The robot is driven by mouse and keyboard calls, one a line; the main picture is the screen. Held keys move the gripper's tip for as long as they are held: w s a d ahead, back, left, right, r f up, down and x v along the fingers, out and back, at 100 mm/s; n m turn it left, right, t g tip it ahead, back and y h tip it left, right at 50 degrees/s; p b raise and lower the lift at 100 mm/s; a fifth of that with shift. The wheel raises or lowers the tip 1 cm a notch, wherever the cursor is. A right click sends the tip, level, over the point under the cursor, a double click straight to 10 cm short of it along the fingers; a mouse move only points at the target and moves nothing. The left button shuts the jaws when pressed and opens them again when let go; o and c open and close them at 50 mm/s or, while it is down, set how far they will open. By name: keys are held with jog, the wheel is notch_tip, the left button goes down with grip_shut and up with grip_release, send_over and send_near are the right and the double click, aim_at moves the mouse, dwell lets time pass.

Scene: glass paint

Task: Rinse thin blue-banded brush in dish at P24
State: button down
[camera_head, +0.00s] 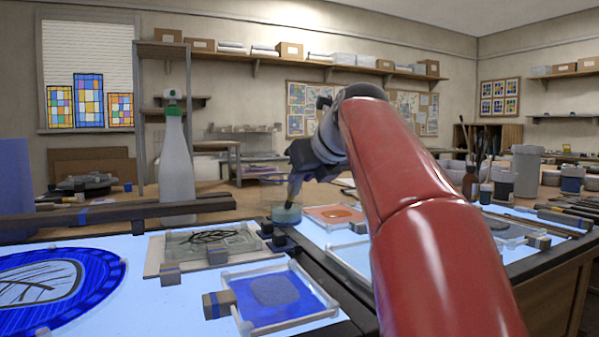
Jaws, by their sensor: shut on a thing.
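My gripper (294,178) is shut on a thin dark upright tool, which appears to be the brush (289,193). The brush points down into a small clear dish (286,215) with blue-green liquid, on the dark bar between the light tables. Its lower end seems to be inside the dish, but the tip and any blue band are too small to make out. I cannot tell whether the tip touches the bottom. No P24 label can be read.
A framed blue glass panel (278,297), a grey panel (205,246) and an orange panel (335,215) lie around the dish. Jars with brushes (503,184) stand at right. My red arm hides part of the right table.

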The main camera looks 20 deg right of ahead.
jog(key=shift+a, duration=0.35)
dwell(1.2)
notch_tip(320, 180, up, 8)
jog(key=s, duration=0.2)
jog(key=shift+s, duration=0.25)
dwell(0.9)
dwell(0.4)
